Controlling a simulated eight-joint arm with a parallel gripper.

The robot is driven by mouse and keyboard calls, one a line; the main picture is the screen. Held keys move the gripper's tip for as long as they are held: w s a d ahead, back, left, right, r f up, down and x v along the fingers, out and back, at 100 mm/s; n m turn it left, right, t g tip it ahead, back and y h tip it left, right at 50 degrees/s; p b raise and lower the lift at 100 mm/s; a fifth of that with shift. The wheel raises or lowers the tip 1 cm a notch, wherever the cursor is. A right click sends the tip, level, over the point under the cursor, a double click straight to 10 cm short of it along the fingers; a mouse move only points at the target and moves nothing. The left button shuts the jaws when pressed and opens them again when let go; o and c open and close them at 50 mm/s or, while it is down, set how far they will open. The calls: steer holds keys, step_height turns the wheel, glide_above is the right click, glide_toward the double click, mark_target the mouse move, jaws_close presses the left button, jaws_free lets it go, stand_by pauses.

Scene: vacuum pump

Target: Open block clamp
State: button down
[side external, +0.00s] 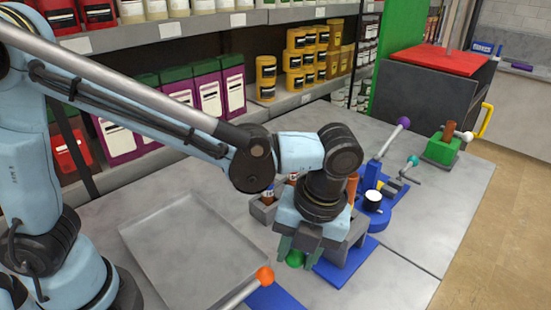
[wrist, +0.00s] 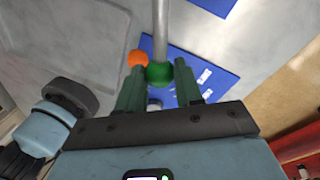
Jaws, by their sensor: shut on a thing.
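My gripper (side external: 299,244) points down at the work area, and its green fingers are closed around a green ball knob (side external: 295,259). In the wrist view the green knob (wrist: 159,73) sits between the fingertips, with a grey rod (wrist: 161,30) running away from it. An orange ball knob (side external: 265,275) on a grey rod is close by at the lower left; it also shows beside the green knob in the wrist view (wrist: 138,58). A grey block (side external: 355,236) on a blue base plate (side external: 338,266) stands behind my gripper, partly hidden. I cannot tell how the clamp's jaws stand.
A grey tray (side external: 190,245) lies on the table at left. A blue device with a purple-knobbed lever (side external: 403,123) and a teal-knobbed lever (side external: 412,160) stand at right. A green fixture (side external: 441,150) is farther right. Shelves of containers line the back.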

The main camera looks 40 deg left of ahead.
steer(key=shift+d, duration=0.1)
steer(key=w+d+n+g+h, duration=0.1)
steer(key=w+d+n, duration=0.4)
steer(key=n, duration=0.7)
steer(key=shift+w+d+n+h, duration=0.25)
steer(key=shift+w+h, duration=0.25)
steer(key=shift+w, duration=0.75)
steer(key=c, duration=0.8)
jaws_free()
steer(key=shift+o, duration=0.2)
steer(key=shift+r, duration=0.15)
step_height(320, 180, up, 12)
steer(key=w, duration=0.2)
steer(key=shift+w+a, duration=0.15)
steer(key=shift+w, duration=0.05)
